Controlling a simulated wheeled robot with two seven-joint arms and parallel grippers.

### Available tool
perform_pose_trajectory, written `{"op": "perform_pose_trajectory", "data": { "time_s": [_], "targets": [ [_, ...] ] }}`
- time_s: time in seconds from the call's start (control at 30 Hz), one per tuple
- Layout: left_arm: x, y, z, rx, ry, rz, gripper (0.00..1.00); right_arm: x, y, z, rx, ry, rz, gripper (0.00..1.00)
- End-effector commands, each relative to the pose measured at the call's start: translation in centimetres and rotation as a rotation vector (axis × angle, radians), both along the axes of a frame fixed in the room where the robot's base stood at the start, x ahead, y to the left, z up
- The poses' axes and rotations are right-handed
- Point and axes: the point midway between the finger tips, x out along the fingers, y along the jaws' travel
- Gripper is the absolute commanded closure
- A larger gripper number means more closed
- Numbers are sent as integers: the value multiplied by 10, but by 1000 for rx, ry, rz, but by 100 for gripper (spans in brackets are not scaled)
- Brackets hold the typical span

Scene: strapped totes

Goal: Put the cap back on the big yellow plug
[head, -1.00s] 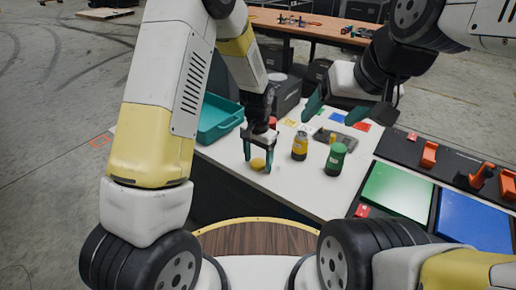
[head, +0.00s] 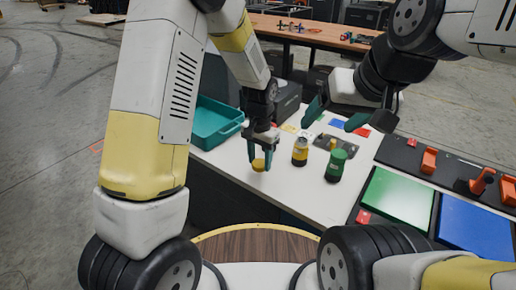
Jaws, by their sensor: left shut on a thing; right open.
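The yellow cap (head: 258,165) is a small round piece at the front left of the white table. My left gripper (head: 259,162) points down and is shut on it, with a finger on either side. I cannot tell for sure whether the cap is clear of the table top. My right gripper (head: 336,116) is open and empty above the back right of the table.
A green-capped plug (head: 337,165) stands right of the yellow one. A dark tray (head: 340,144) lies behind them. A teal bin (head: 216,125) is at the left. Green (head: 398,200) and blue (head: 468,232) panels and orange-handled parts lie right. The white table's front is clear.

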Motion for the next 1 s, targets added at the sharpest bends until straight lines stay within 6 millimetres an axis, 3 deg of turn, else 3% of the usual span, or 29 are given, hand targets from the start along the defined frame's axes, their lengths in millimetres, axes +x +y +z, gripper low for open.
{"op": "perform_pose_trajectory", "data": {
  "time_s": [0.3,0.5,0.7,1.0],
  "targets": [
    [-79,-30,8,1,1,-8,91,0,0,0,0,0,0,24],
    [-117,-44,11,0,0,-6,91,0,0,0,0,0,0,24],
    [-133,-51,13,0,0,-1,91,0,0,0,0,0,0,24],
    [-136,-52,13,0,0,0,91,0,0,0,0,0,0,24]
  ]
}}
